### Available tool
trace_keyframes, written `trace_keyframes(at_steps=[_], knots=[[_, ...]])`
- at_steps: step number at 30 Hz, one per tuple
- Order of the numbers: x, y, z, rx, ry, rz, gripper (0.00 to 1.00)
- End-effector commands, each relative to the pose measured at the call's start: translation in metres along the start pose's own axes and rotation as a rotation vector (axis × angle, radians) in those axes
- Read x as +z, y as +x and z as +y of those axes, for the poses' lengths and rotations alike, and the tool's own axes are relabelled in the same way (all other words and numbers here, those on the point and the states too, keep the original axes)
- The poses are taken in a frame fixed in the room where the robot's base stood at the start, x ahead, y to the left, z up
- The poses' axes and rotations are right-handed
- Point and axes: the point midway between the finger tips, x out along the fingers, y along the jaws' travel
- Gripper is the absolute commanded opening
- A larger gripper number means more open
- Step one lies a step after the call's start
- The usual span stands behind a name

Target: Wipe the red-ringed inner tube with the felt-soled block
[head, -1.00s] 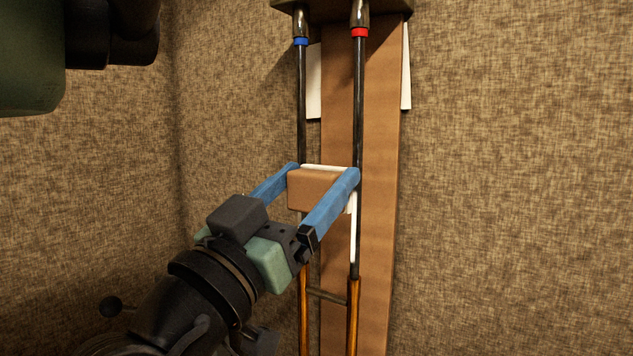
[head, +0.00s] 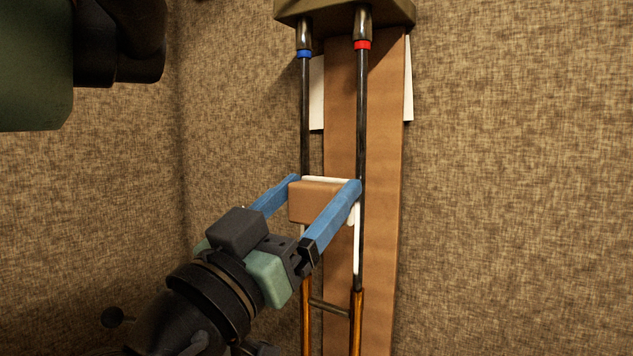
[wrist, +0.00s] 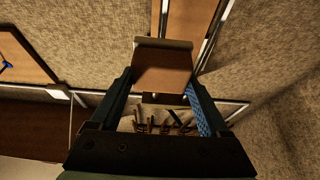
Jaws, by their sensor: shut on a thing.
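Two dark upright tubes hang side by side in the head view. The red-ringed inner tube (head: 361,110) is the right one, with its red ring near the top. The blue-ringed tube (head: 305,115) is on the left. My gripper (head: 324,184) has its blue fingers shut on the brown felt-soled block (head: 314,203), which also shows in the wrist view (wrist: 163,68). A white edge shows along the block's far side. The block is at mid-height of the tubes, close to both. The right fingertip overlaps the red-ringed tube, so contact there is hidden.
A brown board (head: 383,180) stands behind the tubes, with white sheets behind it. A dark holder (head: 400,12) caps the tubes. Brass lower tubes with a crosspiece (head: 330,309) sit below. Several small tools (wrist: 165,127) show beyond my gripper in the wrist view.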

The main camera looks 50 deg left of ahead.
Motion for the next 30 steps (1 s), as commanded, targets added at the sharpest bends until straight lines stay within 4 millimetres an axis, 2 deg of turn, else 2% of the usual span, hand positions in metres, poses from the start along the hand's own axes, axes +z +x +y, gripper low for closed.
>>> trace_keyframes(at_steps=[9,15,30], knots=[[0.014,0.033,0.001,0.000,0.000,0.001,0.35],[0.019,0.046,0.001,0.000,0.000,0.003,0.35],[0.021,0.049,0.000,-0.001,0.001,0.002,0.35]])
